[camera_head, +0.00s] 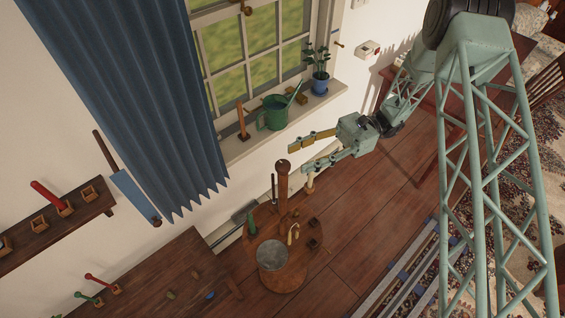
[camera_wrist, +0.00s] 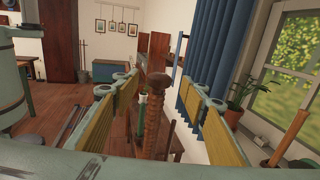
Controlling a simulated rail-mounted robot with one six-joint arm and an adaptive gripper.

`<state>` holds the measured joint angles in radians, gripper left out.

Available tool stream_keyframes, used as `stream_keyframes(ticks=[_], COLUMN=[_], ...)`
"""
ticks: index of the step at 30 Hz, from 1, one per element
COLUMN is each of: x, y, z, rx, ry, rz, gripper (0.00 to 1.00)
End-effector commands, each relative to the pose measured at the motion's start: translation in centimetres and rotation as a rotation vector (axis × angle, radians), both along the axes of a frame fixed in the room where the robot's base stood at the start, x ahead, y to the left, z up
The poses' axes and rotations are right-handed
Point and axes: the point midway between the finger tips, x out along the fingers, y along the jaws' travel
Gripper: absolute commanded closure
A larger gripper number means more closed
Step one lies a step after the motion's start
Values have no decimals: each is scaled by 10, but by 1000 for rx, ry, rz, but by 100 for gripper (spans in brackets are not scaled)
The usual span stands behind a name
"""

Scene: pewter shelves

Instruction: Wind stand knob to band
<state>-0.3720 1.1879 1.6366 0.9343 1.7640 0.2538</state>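The stand's brown knob (camera_head: 283,163) tops an upright wooden post (camera_head: 283,185) on a small round table (camera_head: 255,222). In the wrist view the round knob (camera_wrist: 158,82) sits above a ridged, screw-like shaft (camera_wrist: 155,125). My gripper (camera_head: 298,158) is open and empty, with its two fingers spread at about the knob's height, just right of it in the head view. In the wrist view the knob appears in the gap between the finger pads (camera_wrist: 158,90), touching neither. I cannot make out a band on the shaft for certain.
The round table also holds a grey disc (camera_head: 272,255) and several small upright tools. A green watering can (camera_head: 273,112) and a potted plant (camera_head: 319,80) stand on the windowsill (camera_head: 240,147). A blue curtain (camera_head: 150,100) hangs left.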

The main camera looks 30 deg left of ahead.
Motion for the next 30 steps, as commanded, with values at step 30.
stream_keyframes(ticks=[30], x=[-59], y=[35], z=[0], rx=[-1], ry=[-1], rz=[0], gripper=[60])
